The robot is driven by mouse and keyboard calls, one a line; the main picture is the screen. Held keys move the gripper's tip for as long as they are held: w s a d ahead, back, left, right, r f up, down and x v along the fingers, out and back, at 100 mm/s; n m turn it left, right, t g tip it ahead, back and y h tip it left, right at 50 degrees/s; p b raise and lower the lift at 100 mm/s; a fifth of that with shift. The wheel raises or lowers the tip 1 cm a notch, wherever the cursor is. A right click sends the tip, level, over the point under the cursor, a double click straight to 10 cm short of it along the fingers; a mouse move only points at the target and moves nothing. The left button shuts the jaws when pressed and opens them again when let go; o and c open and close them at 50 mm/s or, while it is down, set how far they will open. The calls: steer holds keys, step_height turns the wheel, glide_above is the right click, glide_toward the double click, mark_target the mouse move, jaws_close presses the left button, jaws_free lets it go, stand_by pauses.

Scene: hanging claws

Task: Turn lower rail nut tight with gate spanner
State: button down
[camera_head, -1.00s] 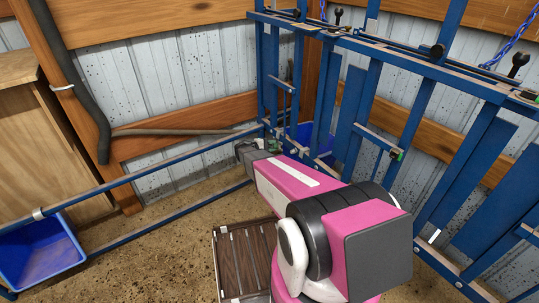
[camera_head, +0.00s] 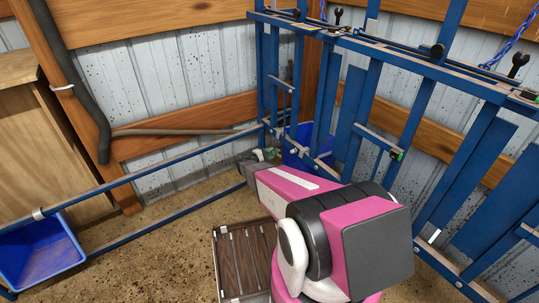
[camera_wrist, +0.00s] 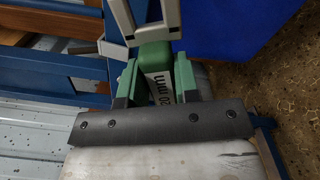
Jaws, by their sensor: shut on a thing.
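My gripper (camera_wrist: 157,76) is shut on the gate spanner (camera_wrist: 160,87), gripping its green handle between green fingers. The handle carries a white label that seems to read 20 mm. The spanner's pale grey head (camera_wrist: 143,22) extends past the fingertips toward the top of the wrist view. In the head view my gripper (camera_head: 264,157) is small, low by the blue frame's corner; the spanner is hard to make out there. The lower rail (camera_head: 165,222) runs left from near it. I cannot pick out the rail nut with certainty, nor tell whether the spanner head touches it.
A blue bin (camera_head: 297,146) stands just behind my gripper. Another blue bin (camera_head: 40,254) sits at left. The blue gate frame (camera_head: 372,105) with upright bars fills the right. A slatted wooden panel (camera_head: 240,255) lies on the dirt floor.

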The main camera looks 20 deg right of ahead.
mark_target(279, 150)
steer(key=shift+w+d+r, duration=0.1)
steer(key=shift+d+r, duration=0.05)
steer(key=shift+d, duration=1)
steer(key=shift+w+d+r, duration=0.1)
steer(key=shift+d, duration=1.05)
steer(key=shift+s+d+r, duration=0.25)
steer(key=shift+s+r, duration=0.05)
steer(key=shift+s, duration=0.35)
steer(key=shift+s+d+r, duration=0.2)
steer(key=shift+s+r, duration=0.15)
steer(key=shift+s, duration=0.3)
steer(key=shift+s+d+r, duration=0.25)
steer(key=shift+s+r, duration=0.05)
steer(key=shift+s, duration=0.35)
stand_by(0.5)
stand_by(0.4)
steer(key=shift+w+r+m, duration=0.15)
steer(key=shift+r+m, duration=0.4)
steer(key=shift+m, duration=0.65)
steer(key=shift+a+r+m, duration=0.1)
steer(key=shift+r+m, duration=0.45)
steer(key=shift+m, duration=0.65)
